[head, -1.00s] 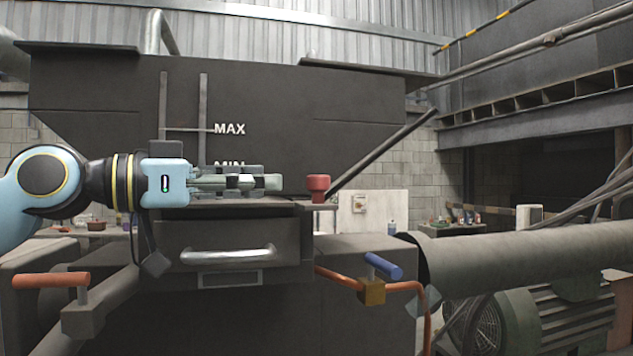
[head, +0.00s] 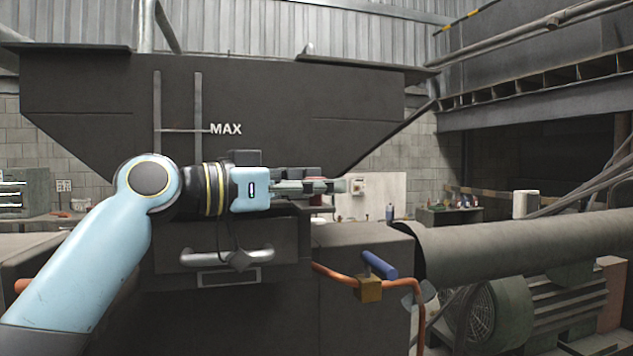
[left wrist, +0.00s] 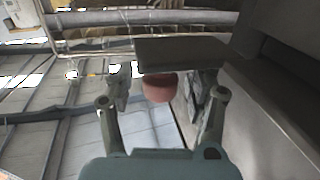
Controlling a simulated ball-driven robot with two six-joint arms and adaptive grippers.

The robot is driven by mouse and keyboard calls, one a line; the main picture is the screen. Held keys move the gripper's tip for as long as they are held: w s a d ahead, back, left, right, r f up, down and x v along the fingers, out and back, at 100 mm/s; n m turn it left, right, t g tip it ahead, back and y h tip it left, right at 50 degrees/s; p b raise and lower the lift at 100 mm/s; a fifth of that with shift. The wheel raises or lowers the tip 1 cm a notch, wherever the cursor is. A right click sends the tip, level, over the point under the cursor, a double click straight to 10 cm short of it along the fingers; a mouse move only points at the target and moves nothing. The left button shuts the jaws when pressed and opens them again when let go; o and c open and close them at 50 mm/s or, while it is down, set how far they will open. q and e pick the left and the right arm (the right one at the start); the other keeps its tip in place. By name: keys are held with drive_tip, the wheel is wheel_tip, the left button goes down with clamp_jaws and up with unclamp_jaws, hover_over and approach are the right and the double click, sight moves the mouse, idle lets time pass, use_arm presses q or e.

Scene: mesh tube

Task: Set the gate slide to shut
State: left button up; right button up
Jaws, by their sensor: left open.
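How far the slide is pushed in is hidden. My right gripper is not in view.
The dark hopper (head: 280,110) with its MAX mark rises behind. Below my arm is a box front with a bar handle (head: 205,259). A blue-handled valve (head: 379,264) sits on an orange pipe (head: 338,275). A thick grey pipe (head: 530,242) runs off right.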

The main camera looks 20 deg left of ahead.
use_arm(q)
drive_tip(key=c, duration=1.1)
clamp_jaws()
drive_tip(key=shift+w+d, duration=0.15)
